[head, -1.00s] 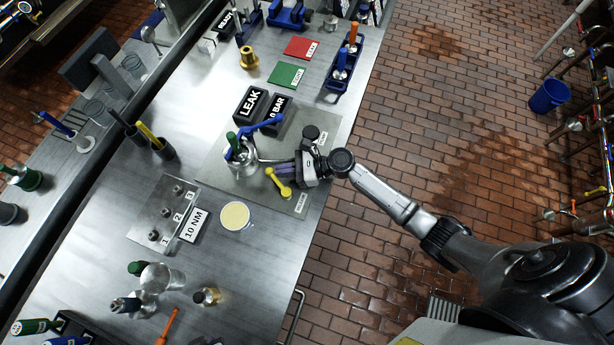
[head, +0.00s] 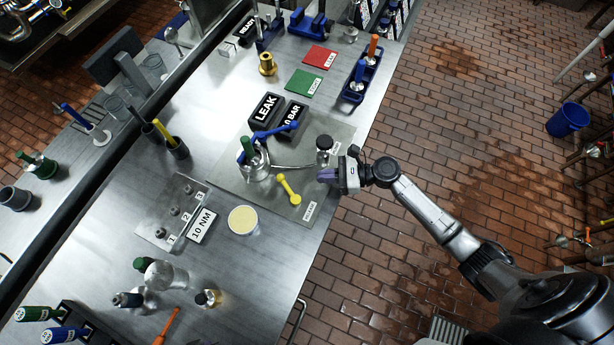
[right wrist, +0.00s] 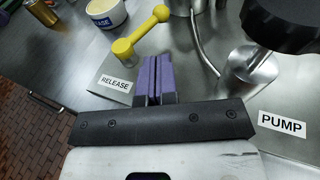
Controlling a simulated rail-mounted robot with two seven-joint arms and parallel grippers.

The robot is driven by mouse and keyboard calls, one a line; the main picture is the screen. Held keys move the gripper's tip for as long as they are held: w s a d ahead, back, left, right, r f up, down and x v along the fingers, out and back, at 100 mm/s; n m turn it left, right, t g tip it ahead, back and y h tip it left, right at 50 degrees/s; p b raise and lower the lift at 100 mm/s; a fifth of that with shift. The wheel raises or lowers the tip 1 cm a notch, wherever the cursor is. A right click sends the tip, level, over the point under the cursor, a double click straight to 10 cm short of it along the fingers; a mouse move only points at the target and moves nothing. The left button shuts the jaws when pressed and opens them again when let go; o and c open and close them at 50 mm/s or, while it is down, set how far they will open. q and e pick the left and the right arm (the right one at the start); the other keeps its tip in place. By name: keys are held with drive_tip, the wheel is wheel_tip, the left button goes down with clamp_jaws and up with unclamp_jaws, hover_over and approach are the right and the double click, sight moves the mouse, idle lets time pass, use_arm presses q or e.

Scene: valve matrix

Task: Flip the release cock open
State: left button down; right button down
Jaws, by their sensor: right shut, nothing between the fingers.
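The release cock is a yellow lever (head: 288,188) with a round knob at each end, on a grey plate (head: 228,178) beside a RELEASE label (head: 310,211). In the right wrist view the lever (right wrist: 141,34) lies just beyond my fingertips, with its larger knob near the RELEASE label (right wrist: 115,83). My right gripper (head: 323,175) has purple fingers, shut and empty, to the right of the lever and apart from it. The fingers (right wrist: 153,75) also show in the right wrist view, pressed together. My left gripper is not in view.
A black pump knob (head: 324,142) stands close by my right gripper; a PUMP label (right wrist: 282,125) is near it. A clear vessel with a blue lever (head: 272,131) is left of it. A cup (head: 243,220) of pale yellow stuff stands in front.

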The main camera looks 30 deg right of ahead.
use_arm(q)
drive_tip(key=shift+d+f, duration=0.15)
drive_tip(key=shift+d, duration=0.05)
use_arm(e)
drive_tip(key=shift+v, duration=2.6)
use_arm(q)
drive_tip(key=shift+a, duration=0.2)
